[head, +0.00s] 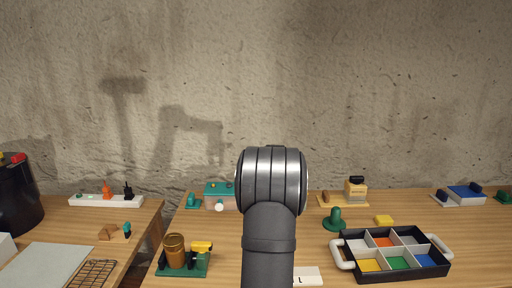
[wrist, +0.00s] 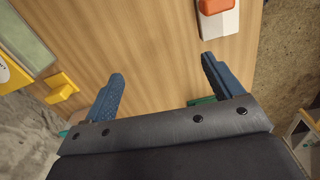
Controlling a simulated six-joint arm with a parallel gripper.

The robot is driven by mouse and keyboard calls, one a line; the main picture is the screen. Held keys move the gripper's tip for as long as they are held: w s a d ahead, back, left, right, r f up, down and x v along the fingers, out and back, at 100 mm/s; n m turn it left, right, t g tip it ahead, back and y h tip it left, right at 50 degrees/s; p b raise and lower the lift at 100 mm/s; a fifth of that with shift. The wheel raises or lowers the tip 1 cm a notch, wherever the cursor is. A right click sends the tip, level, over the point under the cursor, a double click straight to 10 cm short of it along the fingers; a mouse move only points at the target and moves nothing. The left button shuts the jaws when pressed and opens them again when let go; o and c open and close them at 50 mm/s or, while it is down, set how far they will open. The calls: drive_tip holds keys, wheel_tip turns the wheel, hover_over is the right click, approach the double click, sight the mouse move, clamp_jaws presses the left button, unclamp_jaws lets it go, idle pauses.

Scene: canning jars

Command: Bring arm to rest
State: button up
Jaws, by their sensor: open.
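My gripper (wrist: 162,78) shows in the wrist view with its two blue fingers wide apart and nothing between them but bare wood. In the head view my dark arm rises in the middle and its rounded joint hides the gripper. An amber jar (head: 174,250) stands upright on a green base (head: 196,272) at the front left of the main table in the head view. A yellow and black piece (head: 202,247) stands on the same base.
A black compartment tray (head: 441,268) with white handles stands at the front right. A white power strip (head: 88,200) lies on the left table. An orange-topped white block (wrist: 217,20) shows beyond my fingers.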

drive_tip(key=w+a+f, duration=0.4)
drive_tip(key=a+f, duration=0.1)
drive_tip(key=a, duration=0.2)
idle(1.3)
